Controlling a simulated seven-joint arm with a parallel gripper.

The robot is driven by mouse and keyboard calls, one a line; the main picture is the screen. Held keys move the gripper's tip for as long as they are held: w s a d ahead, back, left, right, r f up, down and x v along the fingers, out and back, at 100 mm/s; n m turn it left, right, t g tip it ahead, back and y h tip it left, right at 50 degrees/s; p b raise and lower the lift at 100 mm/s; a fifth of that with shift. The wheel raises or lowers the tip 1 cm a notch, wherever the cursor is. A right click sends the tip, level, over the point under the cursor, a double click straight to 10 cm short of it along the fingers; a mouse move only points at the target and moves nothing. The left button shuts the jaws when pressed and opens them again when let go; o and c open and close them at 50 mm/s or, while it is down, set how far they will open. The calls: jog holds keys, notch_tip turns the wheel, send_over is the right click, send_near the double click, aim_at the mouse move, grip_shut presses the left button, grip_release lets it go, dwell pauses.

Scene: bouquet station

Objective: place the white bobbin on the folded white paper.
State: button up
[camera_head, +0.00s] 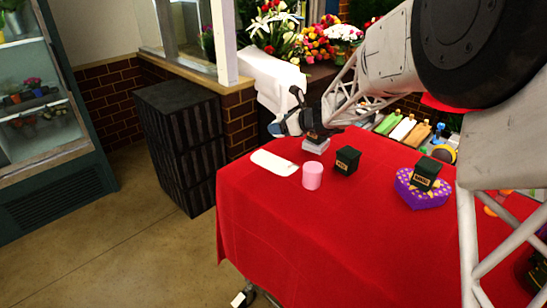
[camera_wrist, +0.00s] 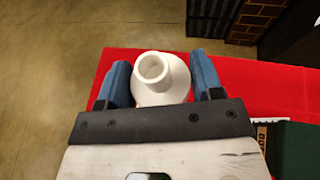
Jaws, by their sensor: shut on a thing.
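The white bobbin (camera_wrist: 160,78) sits between the two blue fingers of my gripper (camera_wrist: 161,82) in the wrist view, with its round hollow end facing the camera. My gripper is shut on it. In the head view my gripper (camera_head: 288,122) is near the far left edge of the red table, beyond the paper; the bobbin cannot be made out clearly there. The folded white paper (camera_head: 274,163) lies flat on the red cloth near the left edge, with nothing visible on it. The paper does not show in the wrist view.
On the red tablecloth (camera_head: 300,230) stand a pink cylinder (camera_head: 312,176), a dark box (camera_head: 347,161), and a purple box (camera_head: 428,200) with a dark box on top. The cloth's front is clear.

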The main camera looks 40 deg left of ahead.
send_over(279, 158)
jog(key=shift+f, duration=3.15)
jog(key=shift+f, duration=1.85)
jog(key=shift+f, duration=0.1)
jog(key=o, duration=0.9)
